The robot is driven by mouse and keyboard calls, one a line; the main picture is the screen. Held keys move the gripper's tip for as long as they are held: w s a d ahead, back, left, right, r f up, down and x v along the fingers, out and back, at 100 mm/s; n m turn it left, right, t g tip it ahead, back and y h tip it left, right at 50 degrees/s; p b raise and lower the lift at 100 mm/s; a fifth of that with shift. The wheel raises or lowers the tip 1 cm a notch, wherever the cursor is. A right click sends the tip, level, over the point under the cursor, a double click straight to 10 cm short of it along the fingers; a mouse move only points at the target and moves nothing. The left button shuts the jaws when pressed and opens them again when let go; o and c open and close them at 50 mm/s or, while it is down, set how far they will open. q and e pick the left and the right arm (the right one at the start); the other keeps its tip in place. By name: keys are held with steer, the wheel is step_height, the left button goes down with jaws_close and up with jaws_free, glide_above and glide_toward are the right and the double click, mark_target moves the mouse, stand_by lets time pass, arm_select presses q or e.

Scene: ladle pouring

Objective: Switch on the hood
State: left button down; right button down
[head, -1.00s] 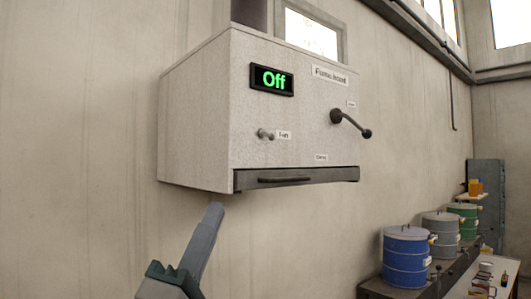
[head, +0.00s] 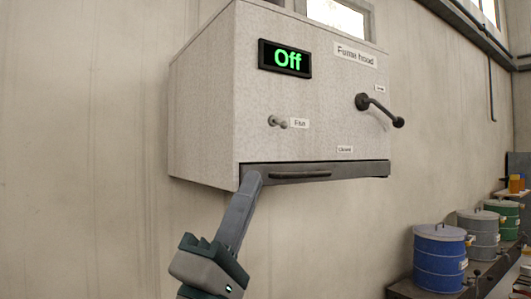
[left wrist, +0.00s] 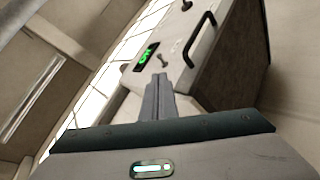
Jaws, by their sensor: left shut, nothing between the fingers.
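The fume hood (head: 210,110) is a light grey box on the wall. A small fan switch (head: 278,122) with a label sits below the display. A dark lever (head: 380,109) is on the right of the front, and a dark drawer-like strip with a handle (head: 300,175) runs along the bottom edge. My left gripper (head: 253,178) is shut and empty, pointing up, its tip in front of the hood's lower left front corner, below the switch. In the left wrist view the shut fingers (left wrist: 159,82) point toward the hood, with the display (left wrist: 146,55) beyond. My right gripper is not in view.
Blue (head: 440,257), grey (head: 479,234) and green (head: 505,219) drums stand on a bench at the lower right. The wall left of the hood is bare. The space in front of the hood's face is free.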

arm_select(q)
steer(key=p, duration=0.5)
glide_toward(277, 123)
steer(key=x, duration=0.4)
steer(key=shift+s+r, duration=0.15)
steer(key=shift+w+d+r, duration=0.2)
steer(key=shift+w+r, duration=0.1)
steer(key=shift+w, duration=0.05)
